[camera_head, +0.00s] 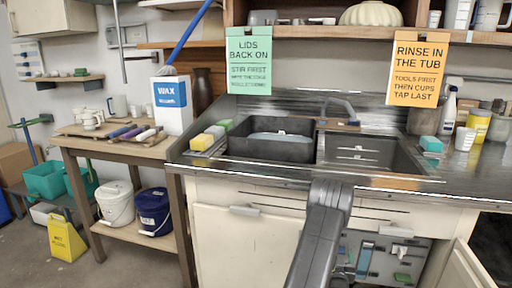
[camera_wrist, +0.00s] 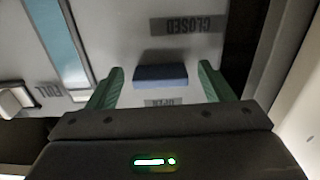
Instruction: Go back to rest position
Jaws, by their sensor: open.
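My gripper (camera_wrist: 161,68) is open in the wrist view, its two green fingers spread apart. A small blue block (camera_wrist: 160,76) on a grey panel shows between the fingers, with a gap on each side. The panel carries the word CLOSED (camera_wrist: 188,25) above the block and a partly covered label below it; both appear upside down. Whether the fingers reach the block's depth, I cannot tell. In the head view my arm stands in front of the sink cabinet, and my gripper cannot be made out there.
The cabinet's right door (camera_head: 464,272) stands open. Inside is a panel with a pale blue strip (camera_head: 365,260). The counter above holds a sink basin (camera_head: 268,148). A white bucket (camera_head: 115,204) and a navy bucket (camera_head: 153,212) stand under the left bench. A yellow floor sign (camera_head: 66,238) stands left.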

